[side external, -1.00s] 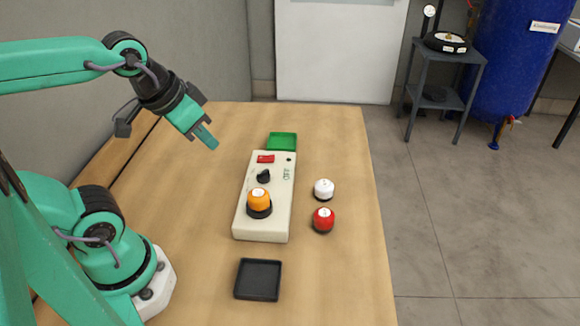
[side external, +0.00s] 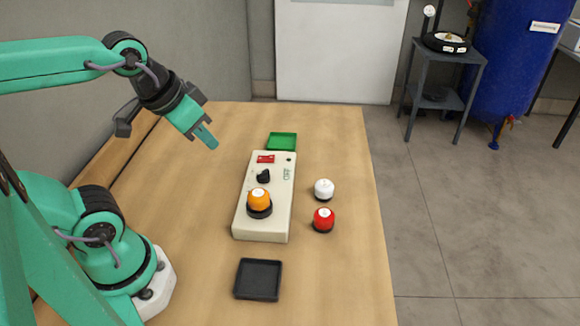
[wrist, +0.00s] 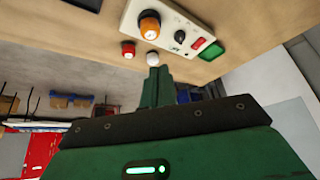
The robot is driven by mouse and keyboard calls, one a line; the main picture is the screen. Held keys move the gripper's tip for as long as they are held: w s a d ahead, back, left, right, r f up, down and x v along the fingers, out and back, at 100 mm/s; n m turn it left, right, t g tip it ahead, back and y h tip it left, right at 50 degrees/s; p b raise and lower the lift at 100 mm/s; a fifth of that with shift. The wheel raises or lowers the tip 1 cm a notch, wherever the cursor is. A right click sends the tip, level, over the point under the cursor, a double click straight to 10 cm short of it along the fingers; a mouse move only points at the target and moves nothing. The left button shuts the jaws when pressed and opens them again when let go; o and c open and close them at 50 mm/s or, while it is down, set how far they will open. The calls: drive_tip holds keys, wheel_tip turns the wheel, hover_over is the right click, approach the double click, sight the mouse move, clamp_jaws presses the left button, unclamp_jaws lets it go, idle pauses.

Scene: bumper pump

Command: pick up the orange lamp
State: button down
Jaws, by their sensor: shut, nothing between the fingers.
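The orange lamp (side external: 259,199) sits on a dark round base near the front end of the cream control box (side external: 243,222). It also shows in the wrist view (wrist: 149,26), at the end of the box. My gripper (side external: 210,139) is in the air above the table, to the left of and beyond the box, well apart from the lamp. Its green fingers are together and empty, and they show in the wrist view (wrist: 158,72) too.
The box carries a red switch (side external: 265,159) and a black knob (side external: 263,176). A white lamp (side external: 324,189) and a red lamp (side external: 323,219) stand on the table to its right. A green tray (side external: 282,141) lies behind and a black tray (side external: 258,280) in front.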

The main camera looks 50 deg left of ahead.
drive_tip(key=c, duration=2.1)
unclamp_jaws()
drive_tip(key=o, duration=1.5)
drive_tip(key=shift+c, duration=0.2)
drive_tip(key=shift+w, duration=0.1)
drive_tip(key=n+g, duration=0.3)
drive_tip(key=g, duration=0.2)
approach(258, 194)
drive_tip(key=shift+a+f, duration=0.15)
drive_tip(key=shift+f, duration=0.15)
drive_tip(key=shift+w+f+g, duration=0.25)
drive_tip(key=shift+f+g, duration=0.05)
drive_tip(key=shift+f, duration=0.55)
drive_tip(key=shift+f, duration=0.1)
